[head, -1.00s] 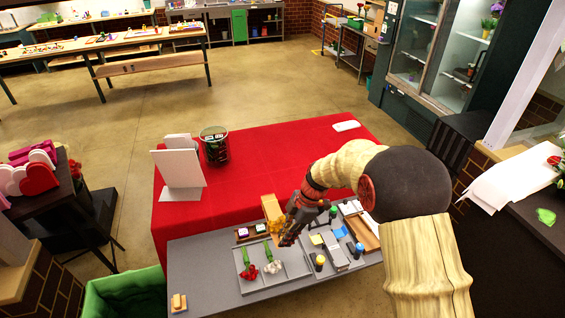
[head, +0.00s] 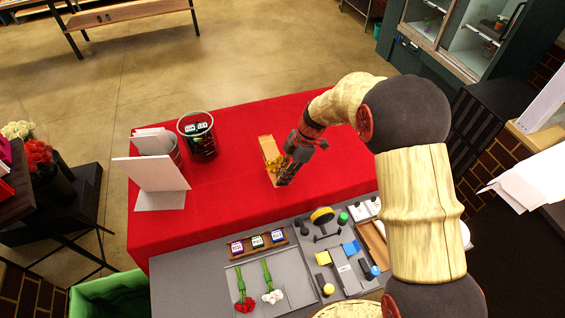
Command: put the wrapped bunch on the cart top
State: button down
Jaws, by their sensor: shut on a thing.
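The wrapped bunch (head: 270,153) is yellow flowers in an orange-brown wrap. It is over the middle of the red-covered table (head: 235,205) in the head view; I cannot tell whether it touches the cloth. My gripper (head: 284,172) is at the flower end of the bunch and shut on it, its fingers partly hiding the flowers. A grey top (head: 205,285) with flowers and tools stands in front of the red cloth. Which surface is the cart top is not clear from the view.
A white folded card stand (head: 155,185) and a dark glass container (head: 200,140) stand at the red cloth's left. Red and white flowers (head: 245,302) lie on a tray. A green bin (head: 110,296) is at lower left. Red cloth right of the bunch is clear.

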jog(key=shift+f+b, duration=0.5)
jog(key=shift+f, duration=1.55)
jog(key=shift+f+b, duration=0.55)
jog(key=shift+f, duration=0.3)
notch_tip(320, 180, down, 2)
jog(key=b, duration=0.3)
jog(key=shift+f, duration=0.15)
jog(key=shift+b, duration=0.4)
jog(key=shift+f+b, duration=0.2)
jog(key=shift+b, duration=0.35)
jog(key=c, duration=1.6)
grip_release()
jog(key=shift+c, duration=0.2)
jog(key=shift+o, duration=1.1)
